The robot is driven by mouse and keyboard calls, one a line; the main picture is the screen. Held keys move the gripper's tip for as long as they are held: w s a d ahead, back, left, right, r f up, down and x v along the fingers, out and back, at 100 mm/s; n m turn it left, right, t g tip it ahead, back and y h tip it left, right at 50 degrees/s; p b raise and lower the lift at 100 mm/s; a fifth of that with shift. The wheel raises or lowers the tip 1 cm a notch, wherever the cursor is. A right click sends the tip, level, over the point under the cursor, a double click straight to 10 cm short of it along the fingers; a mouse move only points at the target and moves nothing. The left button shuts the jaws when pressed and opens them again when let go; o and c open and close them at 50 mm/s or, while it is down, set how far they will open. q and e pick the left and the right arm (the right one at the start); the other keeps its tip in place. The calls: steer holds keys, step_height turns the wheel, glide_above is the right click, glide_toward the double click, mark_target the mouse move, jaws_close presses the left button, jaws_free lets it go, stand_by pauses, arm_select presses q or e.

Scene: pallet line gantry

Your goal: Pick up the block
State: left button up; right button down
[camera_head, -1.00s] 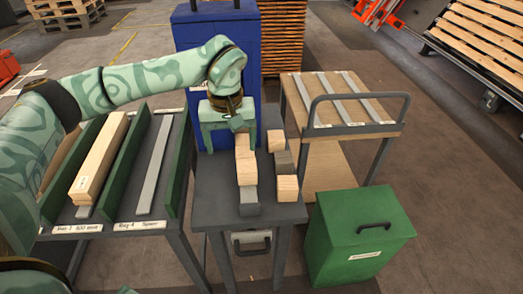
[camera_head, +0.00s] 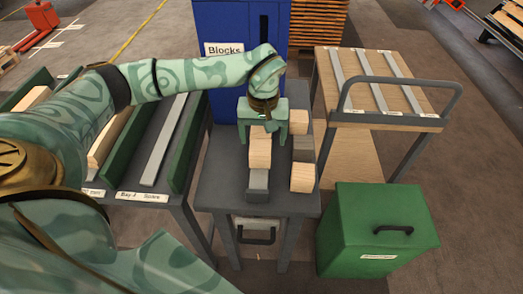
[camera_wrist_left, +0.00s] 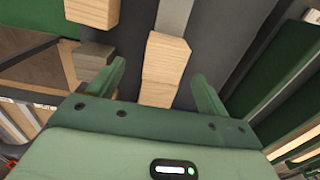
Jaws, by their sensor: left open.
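A row of blocks lies on the dark grey table (camera_head: 226,187). Its wooden block (camera_head: 260,153) shows just in front of my left gripper (camera_head: 263,138), with a grey block (camera_head: 258,181) nearer the front. My left gripper is open and points down over the back of this row, partly hiding it. In the left wrist view, wooden blocks (camera_wrist_left: 168,58) lie end to end between the two spread fingers, with a gap on either side. Whether the fingertips reach down beside them is unclear. My right gripper is out of view.
A second row to the right has a wooden block (camera_head: 300,121), a grey block (camera_head: 303,149) and another wooden block (camera_head: 302,177). A blue cabinet (camera_head: 226,60) stands behind, a green bin (camera_head: 372,225) front right, a handled cart (camera_head: 400,117) right, and green-walled bays (camera_head: 133,145) left.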

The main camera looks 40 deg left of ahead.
mark_target(260, 147)
arm_select(q)
steer(key=f, duration=0.1)
steer(key=f+b, duration=0.1)
steer(key=f, duration=0.3)
steer(key=shift+s+a, duration=0.1)
steer(key=shift+a, duration=0.2)
steer(key=c, duration=1.1)
steer(key=shift+s+r, duration=0.1)
steer(key=shift+r, duration=0.05)
